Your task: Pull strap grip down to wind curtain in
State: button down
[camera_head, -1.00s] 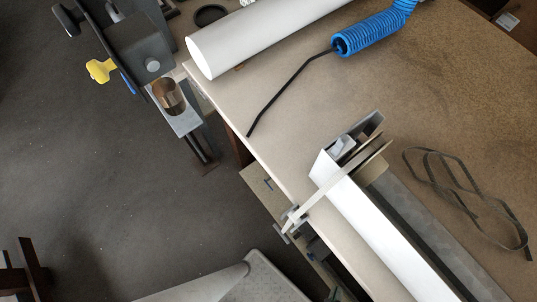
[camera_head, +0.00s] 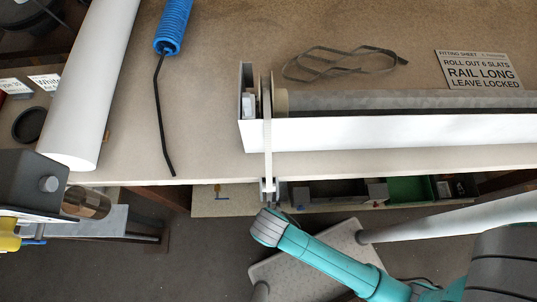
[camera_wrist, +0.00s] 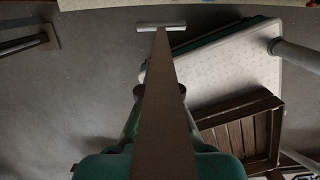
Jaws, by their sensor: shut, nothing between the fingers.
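A pale strap (camera_head: 267,135) runs from a round flange at the left end of the white shutter box (camera_head: 390,130), over the table's front edge. At its lower end, small dark and grey parts (camera_head: 269,188) sit just beyond the edge. My gripper (camera_head: 269,212) is at the end of the teal arm, close below these parts; contact cannot be told. It is shut with nothing held. In the wrist view the strap (camera_wrist: 160,75) looks brown and narrows away to a pale crossbar grip (camera_wrist: 161,27). The strap hides the middle of my gripper there.
A white tube (camera_head: 95,85), a blue coiled hose (camera_head: 172,28), a loose dark strap (camera_head: 340,64) and a fitting sheet (camera_head: 478,70) lie on the table. Bins (camera_head: 410,189) stand under its edge. The wrist view shows a wooden crate (camera_wrist: 240,130) on the floor.

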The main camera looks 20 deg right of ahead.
jog(key=f, duration=0.4)
jog(key=w+f, duration=0.1)
jog(key=f, duration=0.3)
jog(key=w+d+f, duration=0.1)
jog(key=f, duration=0.3)
jog(key=shift+w+d+f, duration=0.1)
jog(key=shift+w+f, duration=0.05)
jog(key=shift+f, duration=0.25)
notch_tip(320, 180, down, 14)
dwell(0.4)
